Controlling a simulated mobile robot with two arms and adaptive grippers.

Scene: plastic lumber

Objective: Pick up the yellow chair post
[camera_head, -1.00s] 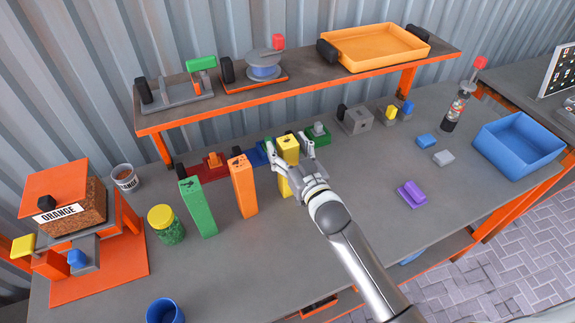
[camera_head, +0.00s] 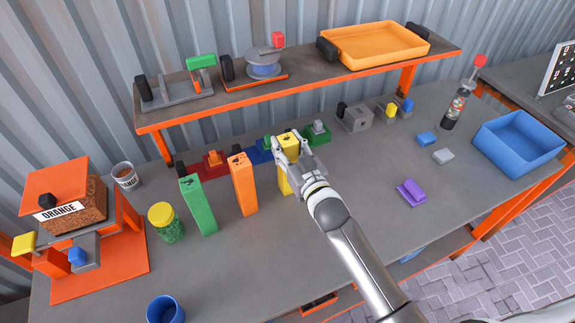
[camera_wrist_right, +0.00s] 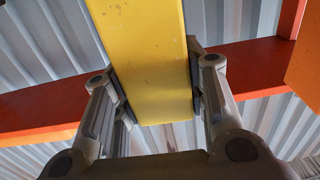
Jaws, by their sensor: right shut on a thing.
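The yellow chair post (camera_head: 284,180) stands upright on the grey workbench, right of the orange post (camera_head: 243,185) and the green post (camera_head: 198,205). My right gripper (camera_head: 288,147) is shut on the yellow post near its upper part, with a finger on each side. In the right wrist view the yellow post (camera_wrist_right: 143,60) fills the space between the two fingers (camera_wrist_right: 152,95), and their pads lie against its sides. Part of the post is hidden behind the gripper in the head view. My left gripper is not in view.
Small coloured fixtures, among them a green one (camera_head: 318,133), stand behind the posts. A raised shelf (camera_head: 300,82) with an orange tray (camera_head: 372,45) runs along the back. A green-filled jar (camera_head: 167,222) is at left.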

